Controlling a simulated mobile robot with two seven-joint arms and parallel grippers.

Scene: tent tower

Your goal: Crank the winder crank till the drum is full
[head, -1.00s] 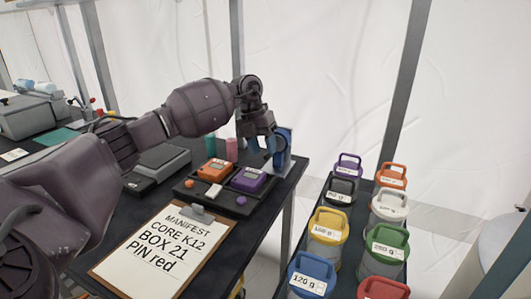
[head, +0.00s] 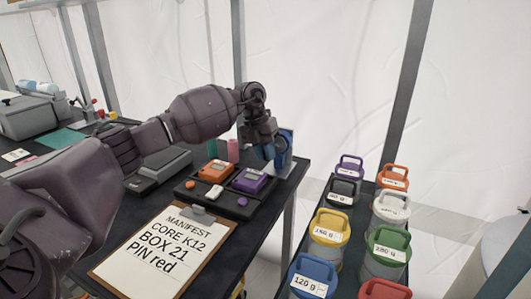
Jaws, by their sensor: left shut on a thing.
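The winder (head: 286,150) is a blue upright device at the far right corner of the dark table. My left gripper (head: 268,150) is at its left side, shut on what seems to be the winder's crank. The gripper and wrist hide most of the crank and the drum, so I cannot tell how full the drum is. My right gripper is not in view.
A black tray (head: 212,201) holds an orange box (head: 215,171) and a purple box (head: 249,181). A manifest clipboard (head: 160,250) lies in front. Several lidded weights, including a yellow one (head: 329,228), stand on a dark stand at the right.

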